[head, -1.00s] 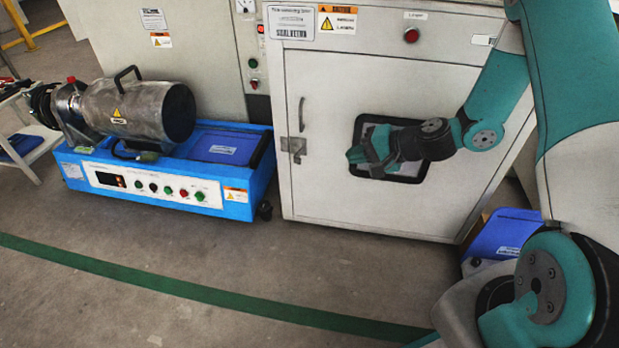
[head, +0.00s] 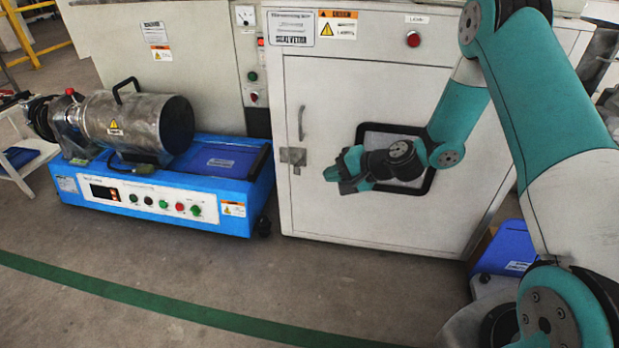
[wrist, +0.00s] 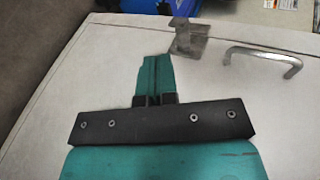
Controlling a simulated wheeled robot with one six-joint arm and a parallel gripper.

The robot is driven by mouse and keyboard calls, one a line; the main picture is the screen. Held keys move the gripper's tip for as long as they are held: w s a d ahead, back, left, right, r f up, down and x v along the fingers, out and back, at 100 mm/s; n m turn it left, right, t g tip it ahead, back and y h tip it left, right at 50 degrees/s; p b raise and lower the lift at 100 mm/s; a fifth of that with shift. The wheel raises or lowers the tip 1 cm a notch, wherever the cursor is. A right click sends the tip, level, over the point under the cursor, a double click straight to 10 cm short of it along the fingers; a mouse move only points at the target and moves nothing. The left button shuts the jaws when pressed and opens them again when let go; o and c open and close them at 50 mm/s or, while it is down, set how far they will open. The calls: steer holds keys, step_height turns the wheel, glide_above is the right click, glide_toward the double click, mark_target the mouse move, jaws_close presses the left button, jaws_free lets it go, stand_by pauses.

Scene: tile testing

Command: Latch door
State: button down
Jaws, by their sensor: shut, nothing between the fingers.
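The white cabinet door (head: 330,210) appears closed or nearly so; I cannot make out a gap at its left edge. A small metal latch (head: 293,157) sits on that edge, just below the upright bar handle (head: 301,122). In the wrist view the latch (wrist: 190,40) lies just beyond my fingertips, slightly right, with the handle (wrist: 265,56) farther right. Whether the latch is engaged is too small to tell. My gripper (head: 332,174) is shut and empty, in front of the door, right of and slightly below the latch. Its closed fingers (wrist: 155,65) show no visible contact with the latch.
A dark-framed window (head: 425,185) in the door is partly hidden behind my arm. A blue wheeled unit (head: 150,205) carrying a metal cylinder (head: 150,122) stands left of the cabinet. A blue box (head: 508,245) is at the right. The floor in front is clear.

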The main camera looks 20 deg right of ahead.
steer(key=w+a+f+b, duration=0.1)
steer(key=w+a+b, duration=0.1)
steer(key=w+a, duration=0.2)
steer(key=shift+w+a+b, duration=0.2)
steer(key=shift+b, duration=0.1)
